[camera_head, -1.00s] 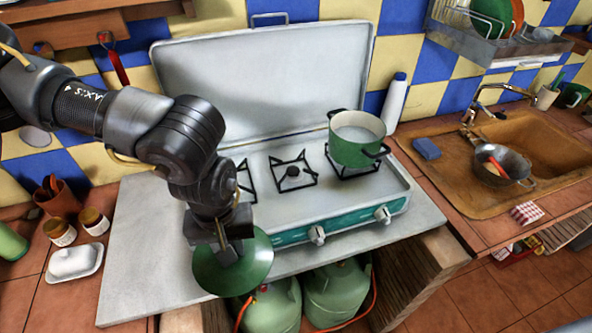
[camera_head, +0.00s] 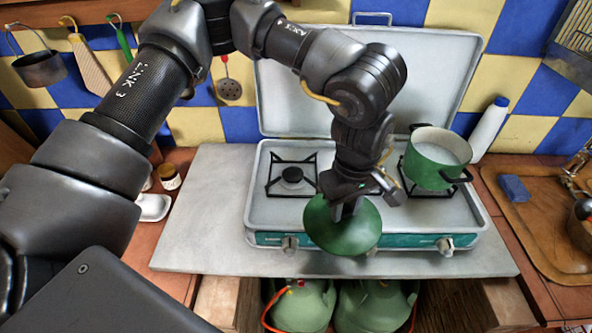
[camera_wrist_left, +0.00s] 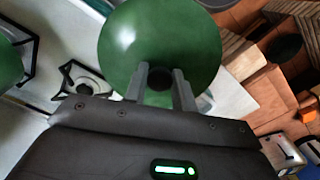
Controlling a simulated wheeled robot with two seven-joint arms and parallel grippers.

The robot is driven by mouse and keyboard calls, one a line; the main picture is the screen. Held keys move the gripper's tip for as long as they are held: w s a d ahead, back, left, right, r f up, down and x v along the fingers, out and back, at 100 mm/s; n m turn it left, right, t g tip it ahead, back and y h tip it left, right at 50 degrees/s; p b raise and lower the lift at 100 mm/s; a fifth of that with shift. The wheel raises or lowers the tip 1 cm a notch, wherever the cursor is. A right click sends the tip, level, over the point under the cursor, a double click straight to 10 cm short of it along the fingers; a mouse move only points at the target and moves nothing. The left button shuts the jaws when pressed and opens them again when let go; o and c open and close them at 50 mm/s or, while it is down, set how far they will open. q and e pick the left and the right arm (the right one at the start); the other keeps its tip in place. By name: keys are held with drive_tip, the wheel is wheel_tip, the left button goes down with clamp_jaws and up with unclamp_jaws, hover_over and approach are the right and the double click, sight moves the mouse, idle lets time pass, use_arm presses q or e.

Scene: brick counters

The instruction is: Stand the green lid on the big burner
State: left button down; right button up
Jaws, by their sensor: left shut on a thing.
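My left gripper (camera_head: 346,208) is shut on the green lid (camera_head: 340,238), a round, glossy disc. The lid is held in front of the stove's middle, overlapping its front panel in the head view. The gripper (camera_wrist_left: 160,84) and lid (camera_wrist_left: 160,38) also show in the left wrist view. The left burner (camera_head: 292,176) is bare, with a wide black grate. The middle burner is hidden behind my arm in the head view. Which burner is the big one is not certain, but the left grate looks large. My right gripper is not in view.
A green pot (camera_head: 436,158) stands on the right burner. The stove's raised cover (camera_head: 290,95) stands behind the burners. A white bottle (camera_head: 488,130) is beside it. Gas bottles (camera_head: 302,305) are below the counter. The grey slab (camera_head: 205,220) left of the stove is clear.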

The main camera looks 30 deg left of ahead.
use_arm(q)
drive_tip(key=w+a+r+n, duration=0.1)
drive_tip(key=n, duration=0.2)
drive_tip(key=w+r+n, duration=0.1)
drive_tip(key=n, duration=0.3)
drive_tip(key=w+a+r+n+b, duration=0.1)
drive_tip(key=w+n, duration=0.1)
drive_tip(key=n, duration=0.2)
drive_tip(key=shift+w+a+r, duration=0.1)
drive_tip(key=shift+a+r, duration=0.2)
drive_tip(key=shift+a, duration=0.05)
drive_tip(key=w+a+r+n+b, duration=0.1)
drive_tip(key=w+a+r+n, duration=0.15)
drive_tip(key=n, duration=0.55)
drive_tip(key=w+a+r+n+b, duration=0.1)
drive_tip(key=r+n, duration=0.2)
drive_tip(key=n, duration=0.5)
drive_tip(key=w+a+f+p, duration=0.2)
drive_tip(key=a+f, duration=0.2)
drive_tip(key=w+a+f+p, duration=0.1)
drive_tip(key=a+f, duration=0.3)
drive_tip(key=w+a+f+p, duration=0.2)
drive_tip(key=a+f, duration=0.2)
drive_tip(key=shift+w+a+p, duration=0.35)
drive_tip(key=shift+w+f, duration=0.1)
drive_tip(key=shift+f, duration=0.35)
